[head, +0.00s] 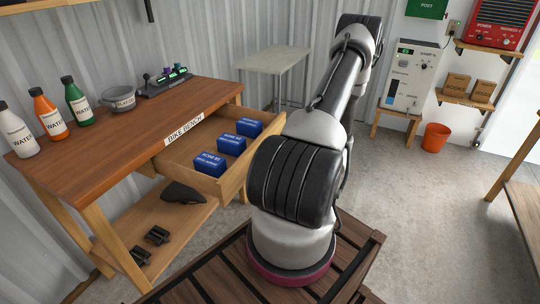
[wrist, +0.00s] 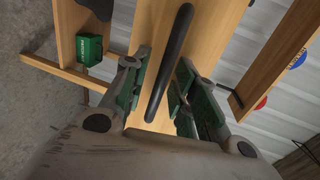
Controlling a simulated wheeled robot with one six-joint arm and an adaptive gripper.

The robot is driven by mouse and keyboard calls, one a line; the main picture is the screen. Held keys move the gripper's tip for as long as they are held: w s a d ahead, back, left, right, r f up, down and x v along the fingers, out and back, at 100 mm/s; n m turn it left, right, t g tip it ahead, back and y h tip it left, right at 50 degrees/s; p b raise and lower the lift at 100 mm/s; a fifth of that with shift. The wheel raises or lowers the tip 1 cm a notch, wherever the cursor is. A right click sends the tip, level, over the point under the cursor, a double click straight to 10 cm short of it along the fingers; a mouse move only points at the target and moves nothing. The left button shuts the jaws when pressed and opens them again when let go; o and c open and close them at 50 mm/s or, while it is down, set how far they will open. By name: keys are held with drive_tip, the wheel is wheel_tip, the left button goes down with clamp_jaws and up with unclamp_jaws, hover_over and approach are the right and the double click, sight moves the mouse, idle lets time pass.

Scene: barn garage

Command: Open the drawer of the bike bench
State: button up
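The bike bench (head: 120,125) stands at the left in the head view, with a name label on its front edge. Its drawer (head: 232,182) is pulled well out and holds three blue boxes (head: 231,145). In the wrist view the wooden drawer front (wrist: 212,30) carries a long black bar handle (wrist: 170,62). My gripper (wrist: 163,56) is open, one finger on each side of the handle, with gaps showing on both sides. In the head view my arm hides the gripper and the handle.
Bottles (head: 45,112), a grey bowl (head: 118,98) and a dark rack (head: 165,80) stand on the bench top. Dark items (head: 152,237) lie on its lower shelf. An orange bucket (head: 435,137) stands on the floor at right. Open concrete floor (head: 410,210) lies right of my arm.

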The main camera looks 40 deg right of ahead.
drive_tip(key=v, duration=1.2)
idle(0.6)
